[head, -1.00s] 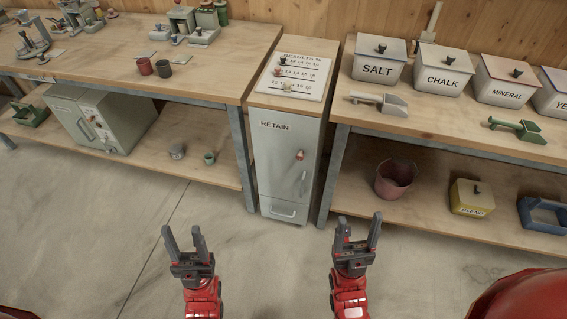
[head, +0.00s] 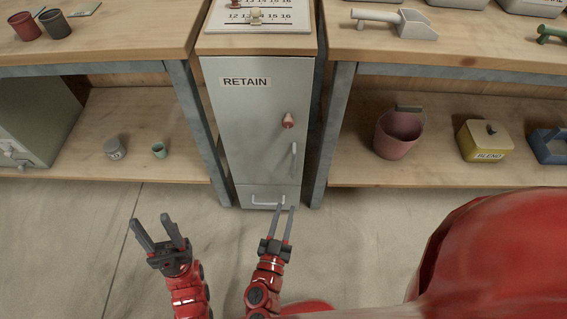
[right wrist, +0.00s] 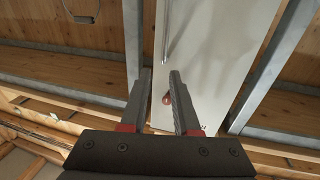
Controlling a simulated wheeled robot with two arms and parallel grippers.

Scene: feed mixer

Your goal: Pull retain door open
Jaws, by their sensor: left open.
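The grey RETAIN cabinet door (head: 245,130) stands shut between the two benches in the head view. A red knob (head: 288,120) is on its right side, with a slim upright handle (head: 294,158) below it. Both the handle (right wrist: 165,45) and the red knob (right wrist: 167,98) show in the right wrist view, where the picture is upside down. My right gripper (head: 285,208) is open and empty, apart from the door, and overlaps the low part of the cabinet in the head view. My left gripper (head: 151,219) is open and empty over the floor to the left.
Steel bench legs (head: 327,140) stand close on both sides. The right lower shelf holds a reddish bucket (head: 398,135) and a yellow BLEND box (head: 484,140). The floor in front is clear.

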